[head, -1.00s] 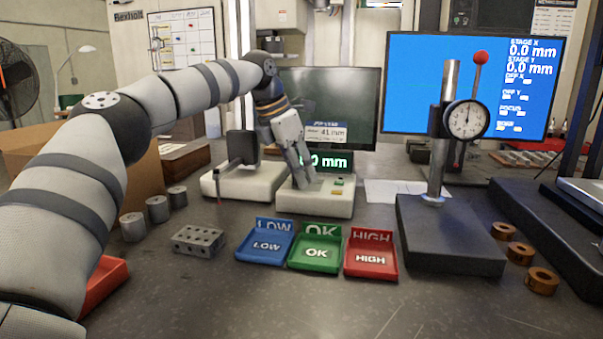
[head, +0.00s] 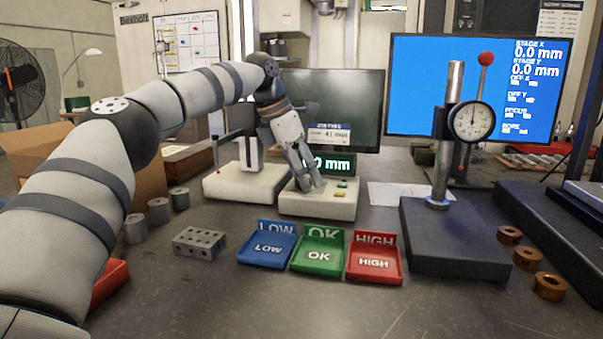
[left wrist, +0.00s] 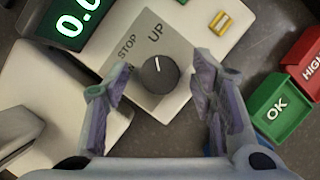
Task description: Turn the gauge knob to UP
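The gauge knob (left wrist: 160,75) is a dark round dial on a grey plate marked STOP and UP, in the left wrist view. Its white line points up the picture, roughly at the UP label (left wrist: 156,32). My left gripper (left wrist: 166,82) is open, one finger on each side of the knob; contact is not clear. In the head view the left gripper (head: 312,187) is low over the pale control box (head: 325,208) and hides the knob. The gauge's pale stand (head: 247,185) is left of it, its probe arm (head: 229,135) raised. My right gripper is not in view.
A green-lit display (head: 338,164) stands behind the box. Blue LOW (head: 267,248), green OK (head: 319,255) and red HIGH (head: 374,262) trays lie in front. A dial gauge stand (head: 455,240) is at right. A holed metal block (head: 200,242) and cylinders (head: 159,210) are left.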

